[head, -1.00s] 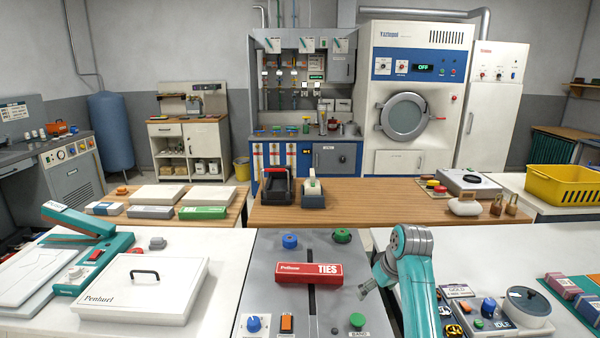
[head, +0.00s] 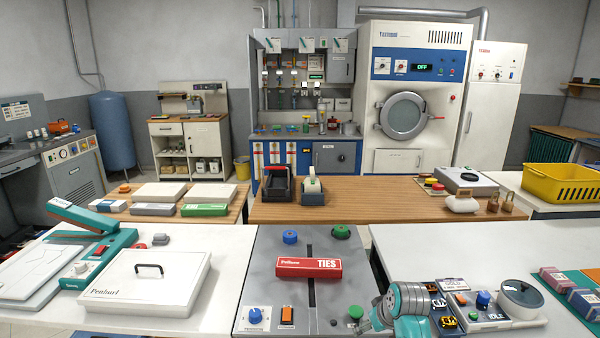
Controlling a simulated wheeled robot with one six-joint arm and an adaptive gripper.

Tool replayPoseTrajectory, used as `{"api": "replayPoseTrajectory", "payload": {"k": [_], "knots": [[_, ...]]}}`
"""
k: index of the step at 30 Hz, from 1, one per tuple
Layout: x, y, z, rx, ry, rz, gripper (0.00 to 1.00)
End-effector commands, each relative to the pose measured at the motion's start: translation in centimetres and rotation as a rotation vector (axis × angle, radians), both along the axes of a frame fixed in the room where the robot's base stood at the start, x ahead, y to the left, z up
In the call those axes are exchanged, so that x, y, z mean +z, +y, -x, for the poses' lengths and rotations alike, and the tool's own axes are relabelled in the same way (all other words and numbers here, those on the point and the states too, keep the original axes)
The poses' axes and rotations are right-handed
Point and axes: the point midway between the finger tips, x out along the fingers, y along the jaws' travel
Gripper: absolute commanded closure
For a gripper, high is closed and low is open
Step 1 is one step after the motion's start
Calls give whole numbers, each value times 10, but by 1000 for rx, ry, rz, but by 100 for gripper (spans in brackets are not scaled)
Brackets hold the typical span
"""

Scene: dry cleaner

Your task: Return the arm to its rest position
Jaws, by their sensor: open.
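My arm (head: 402,300) shows only as a teal and grey joint low in the head view. It sits at the front right corner of the grey machine, beside the green button (head: 355,312). My gripper cannot be made out; it is hidden behind the arm or below the picture's lower edge. Nothing is seen held by the arm.
A red TIES box (head: 308,267) lies across the slot of the grey machine (head: 265,290). A white lidded box (head: 150,285) is on the left table. A control panel (head: 490,310) stands close right of my arm. The white right table (head: 430,245) has bare room.

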Motion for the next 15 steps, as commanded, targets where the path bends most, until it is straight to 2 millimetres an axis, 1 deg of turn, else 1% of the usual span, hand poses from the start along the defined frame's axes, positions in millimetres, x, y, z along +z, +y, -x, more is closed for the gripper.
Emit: {"api": "replayPoseTrajectory", "payload": {"k": [1, 6, 11, 15], "knots": [[-17, 1, 10, -9, -6, -2, 10], [-66, 4, 43, -48, -61, -8, 10], [-106, 7, 83, -85, -118, -15, 10], [-135, 9, 122, -118, -171, -20, 10]]}}
